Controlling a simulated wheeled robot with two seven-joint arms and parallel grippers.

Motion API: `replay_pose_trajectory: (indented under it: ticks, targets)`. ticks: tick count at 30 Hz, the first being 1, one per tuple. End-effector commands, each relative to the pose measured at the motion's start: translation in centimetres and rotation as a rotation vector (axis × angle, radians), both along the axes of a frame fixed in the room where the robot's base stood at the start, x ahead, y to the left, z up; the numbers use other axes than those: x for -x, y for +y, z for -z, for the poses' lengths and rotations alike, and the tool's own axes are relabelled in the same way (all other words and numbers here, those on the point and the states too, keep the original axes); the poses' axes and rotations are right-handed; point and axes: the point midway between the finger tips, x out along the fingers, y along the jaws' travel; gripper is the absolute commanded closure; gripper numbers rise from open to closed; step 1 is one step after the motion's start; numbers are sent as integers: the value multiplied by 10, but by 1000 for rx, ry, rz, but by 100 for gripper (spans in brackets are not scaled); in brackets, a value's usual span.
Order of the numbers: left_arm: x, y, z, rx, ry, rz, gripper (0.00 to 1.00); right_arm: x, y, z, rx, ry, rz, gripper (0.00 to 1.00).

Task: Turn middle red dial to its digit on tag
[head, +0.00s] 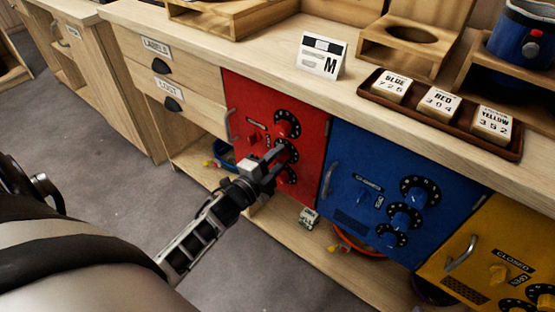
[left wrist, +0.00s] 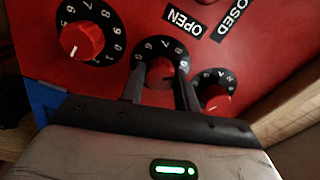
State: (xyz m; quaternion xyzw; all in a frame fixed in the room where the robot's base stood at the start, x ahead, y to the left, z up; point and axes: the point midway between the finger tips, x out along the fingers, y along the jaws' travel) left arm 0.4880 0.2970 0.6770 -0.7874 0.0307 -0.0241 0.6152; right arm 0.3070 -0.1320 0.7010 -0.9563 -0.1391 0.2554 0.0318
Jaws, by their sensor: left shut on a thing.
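The red cabinet door (head: 262,105) carries three dials in a column. The middle red dial (head: 291,150) is partly hidden behind my left gripper (head: 274,163). In the left wrist view, the gripper (left wrist: 161,88) has its two fingers on either side of the middle dial's red knob (left wrist: 161,70) and is shut on it. Digits around 5, 6 and 7 show on its black ring; the knob's pointer is hard to read. My right gripper is not in view.
The top red dial (head: 287,124) and bottom red dial (head: 288,175) sit close to the gripper. A door handle (head: 229,125) juts out at left. A blue cabinet (head: 350,170) adjoins at right, then a yellow one (head: 510,240). The tag tray (head: 402,107) is on the counter above.

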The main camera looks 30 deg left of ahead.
Motion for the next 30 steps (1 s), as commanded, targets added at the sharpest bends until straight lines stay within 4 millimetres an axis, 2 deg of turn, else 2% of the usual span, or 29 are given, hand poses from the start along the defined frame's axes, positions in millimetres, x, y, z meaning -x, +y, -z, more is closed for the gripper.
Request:
replay_pose_trajectory:
  ticks: [9, 22, 23, 24, 25, 30]
  targets:
    - [0, -1, 1, -80, -6, 1, 91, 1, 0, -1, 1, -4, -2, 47]
    - [0, -1, 1, -87, -5, 1, 91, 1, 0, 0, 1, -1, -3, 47]
    - [0, -1, 1, -87, -6, 1, 63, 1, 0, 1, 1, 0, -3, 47]
    - [0, -1, 1, -87, -5, 1, 52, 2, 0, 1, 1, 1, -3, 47]
    - [0, -1, 1, -87, -5, 1, 47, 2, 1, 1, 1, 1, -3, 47]
    - [0, 0, 1, -86, -6, 1, 47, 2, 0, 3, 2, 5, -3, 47]
